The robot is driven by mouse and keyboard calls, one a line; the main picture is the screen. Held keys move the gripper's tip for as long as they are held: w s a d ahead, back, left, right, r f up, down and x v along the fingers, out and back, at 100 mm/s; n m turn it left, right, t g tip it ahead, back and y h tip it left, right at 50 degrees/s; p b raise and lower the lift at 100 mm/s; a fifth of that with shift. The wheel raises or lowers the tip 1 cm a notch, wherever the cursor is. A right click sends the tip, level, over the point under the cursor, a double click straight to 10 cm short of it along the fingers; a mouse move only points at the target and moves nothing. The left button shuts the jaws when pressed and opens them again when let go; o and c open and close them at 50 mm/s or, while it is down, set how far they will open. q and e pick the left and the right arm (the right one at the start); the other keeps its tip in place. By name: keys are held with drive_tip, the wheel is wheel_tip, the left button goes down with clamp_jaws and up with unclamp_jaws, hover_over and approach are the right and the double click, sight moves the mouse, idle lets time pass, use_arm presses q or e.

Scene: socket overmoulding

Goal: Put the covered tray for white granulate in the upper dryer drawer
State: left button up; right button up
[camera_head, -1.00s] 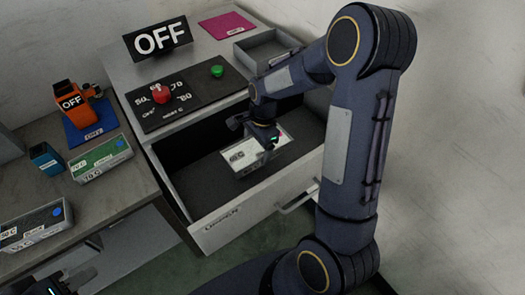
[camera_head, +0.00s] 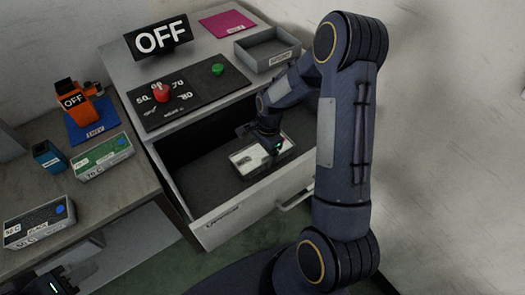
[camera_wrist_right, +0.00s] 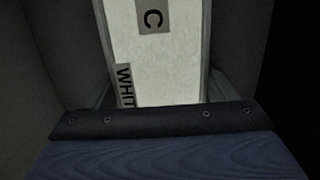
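The white granulate tray (camera_head: 247,160) is inside the open upper drawer (camera_head: 193,190) of the dryer, towards its front right. In the right wrist view, the tray (camera_wrist_right: 165,65) shows a pale top and labels reading "C" and "WHIT". My right gripper (camera_head: 277,147) reaches down into the drawer at the tray's right end and appears shut on it. Its fingertips are mostly hidden. Whether the tray touches the drawer floor is unclear. My left gripper (camera_head: 55,285) is at the lower left edge, cut off, away from the tray; its fingers do not show clearly.
The dryer top carries an OFF sign (camera_head: 158,37), a red knob (camera_head: 161,93), a green button (camera_head: 217,69), an empty grey tray (camera_head: 268,50) and a pink mat (camera_head: 227,23).

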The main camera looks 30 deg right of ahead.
drive_tip(key=o, duration=0.4)
